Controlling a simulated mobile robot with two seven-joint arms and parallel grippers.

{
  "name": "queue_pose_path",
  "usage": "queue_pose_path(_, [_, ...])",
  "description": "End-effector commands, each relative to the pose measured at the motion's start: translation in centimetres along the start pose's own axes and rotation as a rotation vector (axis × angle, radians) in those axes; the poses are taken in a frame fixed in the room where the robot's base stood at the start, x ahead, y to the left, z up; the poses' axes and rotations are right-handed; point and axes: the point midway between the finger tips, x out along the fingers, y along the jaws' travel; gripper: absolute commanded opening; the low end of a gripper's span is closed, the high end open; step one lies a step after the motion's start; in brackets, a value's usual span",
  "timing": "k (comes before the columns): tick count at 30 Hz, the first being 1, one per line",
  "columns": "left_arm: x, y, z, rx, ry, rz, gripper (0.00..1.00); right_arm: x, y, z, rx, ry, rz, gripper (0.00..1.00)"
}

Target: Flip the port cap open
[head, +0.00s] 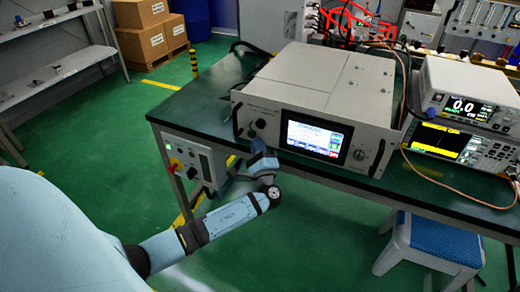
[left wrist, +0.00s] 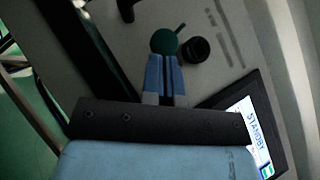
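In the left wrist view, the port cap (left wrist: 165,42) is a round, dark green piece with a small stem at its upper right, on the pale front panel. My left gripper (left wrist: 164,57) has its two blue fingers side by side, nearly together, with the tips at the cap's lower edge. I cannot tell whether they touch it. In the head view, my left gripper (head: 257,143) is at the lower left of the front panel of the microwave generator (head: 305,95). The cap cannot be made out there. My right gripper is not in view.
A black knob (left wrist: 195,49) sits right beside the cap. The generator's lit screen (head: 315,136) is to the right. The generator stands on a dark table (head: 200,103), with a control box (head: 195,162) below its front edge. A blue-topped stool (head: 440,238) stands at right.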

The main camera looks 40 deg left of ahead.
Motion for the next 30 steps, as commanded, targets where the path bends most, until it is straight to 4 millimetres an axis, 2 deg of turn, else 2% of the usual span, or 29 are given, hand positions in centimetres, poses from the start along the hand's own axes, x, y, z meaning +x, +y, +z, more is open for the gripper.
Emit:
queue_pose_path(7, [0.2, -0.1, 0.1, 0.002, -0.002, -0.005, 0.0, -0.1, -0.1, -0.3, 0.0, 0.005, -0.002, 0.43])
queue_pose_path(11, [-0.7, -0.1, 0.0, 0.001, 0.0, -0.003, 0.0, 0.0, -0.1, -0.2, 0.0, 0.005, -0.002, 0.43])
queue_pose_path(14, [-2.3, 0.0, 0.0, 0.002, 0.001, -0.002, 0.0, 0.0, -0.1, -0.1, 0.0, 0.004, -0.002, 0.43])
queue_pose_path(24, [-10.1, 0.1, 0.0, 0.003, 0.002, -0.001, 0.0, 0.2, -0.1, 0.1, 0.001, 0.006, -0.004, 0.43])
queue_pose_path(30, [-12.9, 0.1, 0.0, 0.003, 0.001, -0.002, 0.0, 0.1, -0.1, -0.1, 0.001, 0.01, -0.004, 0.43])
